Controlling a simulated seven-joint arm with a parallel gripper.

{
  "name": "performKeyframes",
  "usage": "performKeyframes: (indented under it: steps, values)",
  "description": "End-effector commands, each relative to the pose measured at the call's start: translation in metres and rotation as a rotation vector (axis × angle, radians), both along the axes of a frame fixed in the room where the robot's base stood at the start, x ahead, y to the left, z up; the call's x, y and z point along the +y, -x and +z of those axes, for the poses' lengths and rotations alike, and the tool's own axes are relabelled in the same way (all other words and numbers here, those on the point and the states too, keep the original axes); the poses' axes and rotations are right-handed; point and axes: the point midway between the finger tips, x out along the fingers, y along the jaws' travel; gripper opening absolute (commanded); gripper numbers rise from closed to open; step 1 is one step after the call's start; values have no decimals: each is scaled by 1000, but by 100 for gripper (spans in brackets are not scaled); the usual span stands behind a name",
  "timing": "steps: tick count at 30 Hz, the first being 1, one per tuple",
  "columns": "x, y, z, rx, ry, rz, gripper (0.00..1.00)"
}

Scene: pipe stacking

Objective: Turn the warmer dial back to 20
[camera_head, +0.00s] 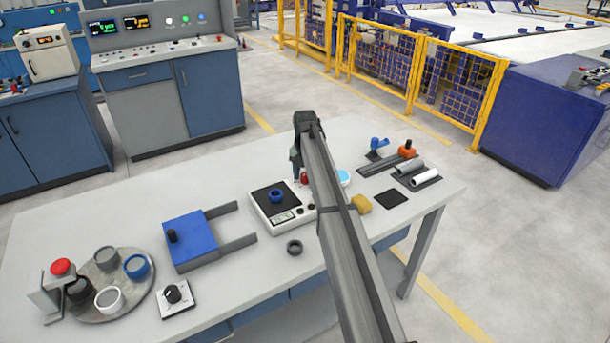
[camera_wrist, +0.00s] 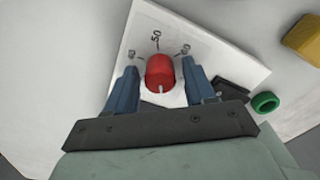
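The warmer dial is a red round knob (camera_wrist: 160,71) on a white plate (camera_wrist: 200,43), in the middle of the wrist view. A pale line shows on the knob's lower side, facing my gripper. My gripper (camera_wrist: 161,82) is open, one blue finger on each side of the knob, with narrow gaps seeming to show. In the head view the red knob (camera_head: 304,178) is small beside my arm, which hides much of the warmer; my fingertips there are unclear.
A scale (camera_head: 262,212) with a blue ring (camera_head: 276,196) stands left of my arm. A yellow block (camera_head: 362,203) and dark pad (camera_head: 391,198) lie to the right. A black-knobbed dial box (camera_head: 177,300), blue fixture (camera_head: 192,240) and round tray (camera_head: 128,312) are front left.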

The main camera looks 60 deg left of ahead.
Motion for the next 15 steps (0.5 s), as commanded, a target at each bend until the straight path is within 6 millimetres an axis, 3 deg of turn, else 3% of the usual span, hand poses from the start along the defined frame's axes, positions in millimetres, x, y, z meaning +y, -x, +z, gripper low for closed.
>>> performKeyframes:
  steps: [10,15]
  values:
    - [0,0,2,0,0,-1,59]
    - [1,0,19,-1,-2,-1,59]
